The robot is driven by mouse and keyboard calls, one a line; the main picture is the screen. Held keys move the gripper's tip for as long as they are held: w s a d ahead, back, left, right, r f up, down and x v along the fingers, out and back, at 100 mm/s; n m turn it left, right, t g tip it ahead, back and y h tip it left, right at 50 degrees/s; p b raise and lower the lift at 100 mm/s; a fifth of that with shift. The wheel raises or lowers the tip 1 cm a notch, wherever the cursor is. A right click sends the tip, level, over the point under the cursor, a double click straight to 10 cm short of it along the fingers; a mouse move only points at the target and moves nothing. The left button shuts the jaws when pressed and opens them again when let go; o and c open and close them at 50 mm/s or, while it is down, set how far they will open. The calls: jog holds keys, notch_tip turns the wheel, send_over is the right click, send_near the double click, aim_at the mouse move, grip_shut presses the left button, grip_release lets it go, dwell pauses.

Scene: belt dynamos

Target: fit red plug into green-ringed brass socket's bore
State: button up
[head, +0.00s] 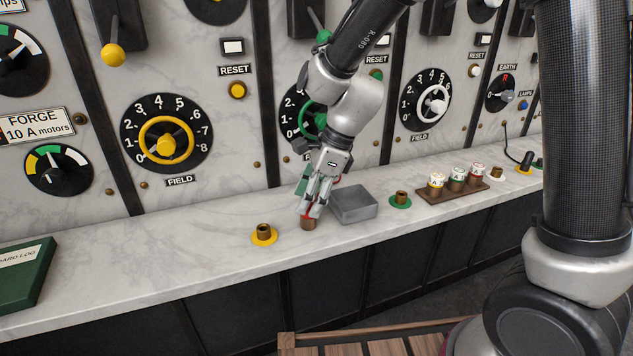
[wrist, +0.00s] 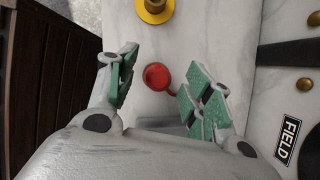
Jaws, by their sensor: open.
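The red plug (wrist: 157,76) shows in the wrist view as a round red top between my open fingers, with a thin red strip running toward the right finger. My gripper (wrist: 164,84) is open with a finger on either side, apart from the plug. In the head view my gripper (head: 314,204) points down over the plug (head: 308,223), whose brownish body shows below the fingertips; its upper part is mostly hidden. The green-ringed brass socket (head: 401,199) stands on the marble ledge, right of the grey tray. Its bore looks empty from here.
A grey square tray (head: 354,204) stands close right of my gripper. A yellow-ringed brass socket (head: 264,235) is to the left. A brown rack (head: 452,190) with several labelled capped pieces stands beyond the green socket. The panel with dials rises behind the ledge (head: 200,262).

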jog(key=shift+x, duration=0.9)
jog(key=c, duration=1.1)
jog(key=shift+r, duration=2.3)
jog(key=shift+r, duration=0.1)
